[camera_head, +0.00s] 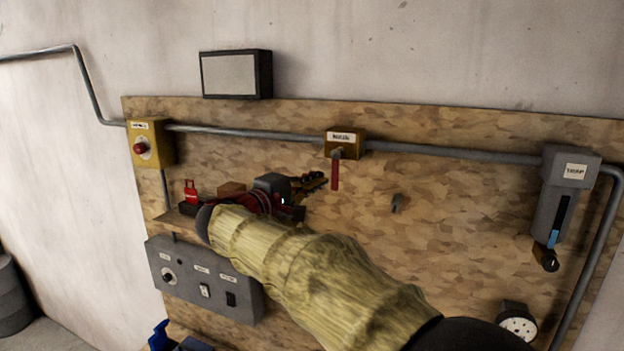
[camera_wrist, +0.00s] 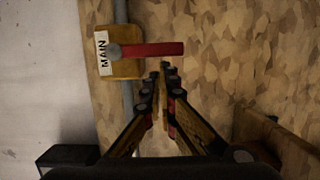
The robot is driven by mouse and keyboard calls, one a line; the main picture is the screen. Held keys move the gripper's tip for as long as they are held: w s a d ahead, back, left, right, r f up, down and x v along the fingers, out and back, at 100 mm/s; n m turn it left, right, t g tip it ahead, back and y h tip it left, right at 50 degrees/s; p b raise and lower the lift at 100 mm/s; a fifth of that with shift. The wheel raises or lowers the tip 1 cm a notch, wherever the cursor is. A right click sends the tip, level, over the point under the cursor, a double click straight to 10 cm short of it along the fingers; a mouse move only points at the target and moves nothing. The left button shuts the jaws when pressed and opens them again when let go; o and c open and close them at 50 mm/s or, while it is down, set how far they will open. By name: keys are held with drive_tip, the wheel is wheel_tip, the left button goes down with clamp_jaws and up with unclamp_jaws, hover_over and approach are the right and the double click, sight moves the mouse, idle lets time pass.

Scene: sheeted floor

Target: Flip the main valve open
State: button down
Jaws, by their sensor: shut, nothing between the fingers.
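The main valve is a yellow box (camera_head: 345,145) on the pipe, with a white label and a red lever (camera_head: 335,174). The lever hangs straight down, square to the pipe. The wrist view shows the box (camera_wrist: 122,67) turned sideways, its label reading MAIN, with the red lever (camera_wrist: 152,49) pointing right. My gripper (camera_head: 318,181) is shut and empty, just left of the lever's lower part in the head view. In the wrist view its fingertips (camera_wrist: 160,70) are just below the lever; I cannot tell whether they touch it.
A grey pipe (camera_head: 250,133) runs along the wooden board (camera_head: 450,200). A yellow box with a red button (camera_head: 150,145) is at left, a grey unit (camera_head: 570,195) at right. A small shelf (camera_head: 182,222) holds a red item (camera_head: 190,191). A grey switch panel (camera_head: 205,280) is below.

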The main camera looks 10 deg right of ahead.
sight(334, 188)
drive_tip(key=shift+s+d+f+n+b, duration=0.2)
drive_tip(key=shift+d+f+n+b, duration=0.15)
drive_tip(key=shift+n+b, duration=0.4)
drive_tip(key=shift+d+n, duration=0.1)
drive_tip(key=shift+n, duration=0.15)
drive_tip(key=d+n+b, duration=0.1)
drive_tip(key=n, duration=0.1)
drive_tip(key=s+d+n+t+b, duration=0.1)
drive_tip(key=n, duration=0.1)
drive_tip(key=s+d+n+t+b, duration=0.1)
drive_tip(key=n, duration=0.1)
drive_tip(key=shift+s+f+n+h, duration=0.2)
drive_tip(key=shift+f+n+h, duration=0.1)
drive_tip(key=shift+f, duration=0.1)
drive_tip(key=s+d+r+n+t+y+b, duration=0.1)
drive_tip(key=s+d+r+n+t, duration=0.2)
drive_tip(key=n, duration=0.8)
drive_tip(key=shift+d+r+y, duration=0.15)
drive_tip(key=shift+d+y, duration=0.25)
drive_tip(key=shift+d, duration=0.25)
drive_tip(key=shift+s+r, duration=0.1)
drive_tip(key=shift+b, duration=0.3)
